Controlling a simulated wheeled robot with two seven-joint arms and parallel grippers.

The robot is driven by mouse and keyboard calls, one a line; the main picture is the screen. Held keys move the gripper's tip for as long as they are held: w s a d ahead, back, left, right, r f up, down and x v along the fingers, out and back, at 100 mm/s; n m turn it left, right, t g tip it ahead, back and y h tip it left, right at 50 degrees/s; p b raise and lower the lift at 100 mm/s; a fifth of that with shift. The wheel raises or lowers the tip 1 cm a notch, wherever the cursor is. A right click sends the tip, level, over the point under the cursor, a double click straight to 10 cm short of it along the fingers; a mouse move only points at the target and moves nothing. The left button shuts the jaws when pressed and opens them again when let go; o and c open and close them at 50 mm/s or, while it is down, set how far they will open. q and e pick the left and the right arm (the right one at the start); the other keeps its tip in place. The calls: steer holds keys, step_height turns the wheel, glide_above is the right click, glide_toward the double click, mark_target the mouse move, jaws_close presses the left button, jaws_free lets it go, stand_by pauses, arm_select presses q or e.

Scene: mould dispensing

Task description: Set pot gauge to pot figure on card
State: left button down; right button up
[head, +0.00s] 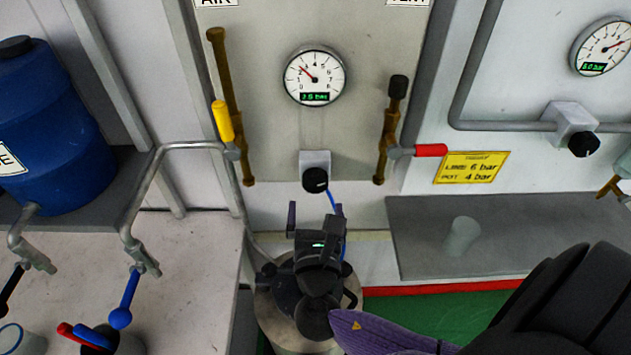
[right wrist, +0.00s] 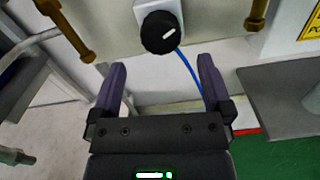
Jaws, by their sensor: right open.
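The pot gauge (head: 315,76) is a round white dial on the grey panel. Its needle points up and left, and its green display seems to read about 2.5 bar. Below it is a black regulator knob (head: 315,180) with a white mark on a grey block; it also shows in the right wrist view (right wrist: 160,32). The yellow card (head: 471,167) reads line 6 bar, pot 4 bar. My right gripper (head: 316,208) is open and empty, just below and in front of the knob, with its fingers (right wrist: 162,72) spread and not touching it. My left gripper is out of view.
Brown pipes with a yellow-handled valve (head: 223,120) and a red-handled valve (head: 430,150) flank the knob. A blue hose (right wrist: 188,68) runs down from it towards a metal pot (head: 268,305). A second gauge (head: 603,47) and knob (head: 584,143) are at right. A blue drum (head: 55,125) stands left.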

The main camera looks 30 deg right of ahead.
mark_target(316, 186)
steer(key=x, duration=0.6)
steer(key=shift+w+d, duration=0.25)
steer(key=shift+w, duration=0.05)
steer(key=c, duration=1.2)
steer(key=shift+m, duration=0.4)
steer(key=m+b, duration=0.1)
steer(key=m, duration=0.2)
steer(key=shift+f, duration=0.1)
steer(key=m+b, duration=0.1)
steer(key=m, duration=0.1)
steer(key=shift+m, duration=0.3)
steer(key=shift+m+b, duration=0.3)
steer(key=shift+m, duration=0.1)
